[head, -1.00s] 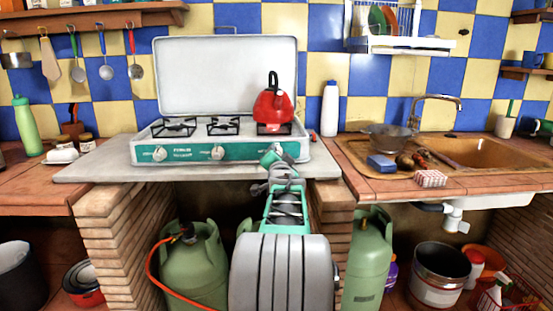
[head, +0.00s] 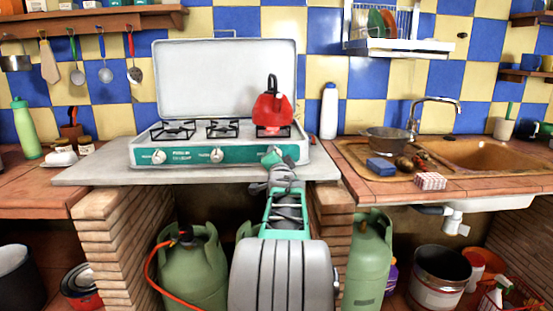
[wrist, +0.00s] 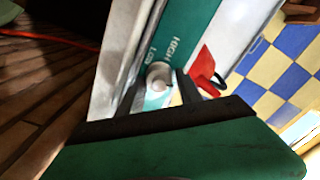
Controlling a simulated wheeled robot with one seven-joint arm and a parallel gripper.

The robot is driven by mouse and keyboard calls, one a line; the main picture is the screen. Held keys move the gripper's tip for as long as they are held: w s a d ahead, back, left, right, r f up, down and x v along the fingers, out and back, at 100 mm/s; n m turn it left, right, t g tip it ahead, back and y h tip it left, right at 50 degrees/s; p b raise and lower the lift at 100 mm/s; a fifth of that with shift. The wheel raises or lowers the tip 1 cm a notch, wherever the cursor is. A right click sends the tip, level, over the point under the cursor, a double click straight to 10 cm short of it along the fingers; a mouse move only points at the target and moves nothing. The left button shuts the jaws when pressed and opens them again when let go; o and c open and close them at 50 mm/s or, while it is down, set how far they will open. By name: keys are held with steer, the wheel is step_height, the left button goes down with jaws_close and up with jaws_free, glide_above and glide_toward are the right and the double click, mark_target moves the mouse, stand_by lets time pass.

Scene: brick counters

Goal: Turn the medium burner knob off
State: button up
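The white stove with a green front panel (head: 185,157) stands on the counter with its lid up. Two round knobs show in the head view, the left knob (head: 158,156) and the middle knob (head: 217,155). My gripper (head: 271,156) is at the right end of the panel and hides that part. In the wrist view, a light round knob (wrist: 159,76) lies between the two dark fingers of my gripper (wrist: 158,88), beside the "HIGH" and "LOW" lettering. The fingers are apart, one on each side; I cannot tell whether they touch it.
A red kettle (head: 272,104) sits on the right burner, above my gripper. A white bottle (head: 329,111) stands right of the stove. Brick pillars (head: 120,235) and green gas bottles (head: 193,270) are below the counter.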

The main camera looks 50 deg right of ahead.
steer(key=shift+f, duration=0.1)
steer(key=v, duration=0.8)
steer(key=shift+p, duration=0.45)
steer(key=shift+w, duration=0.15)
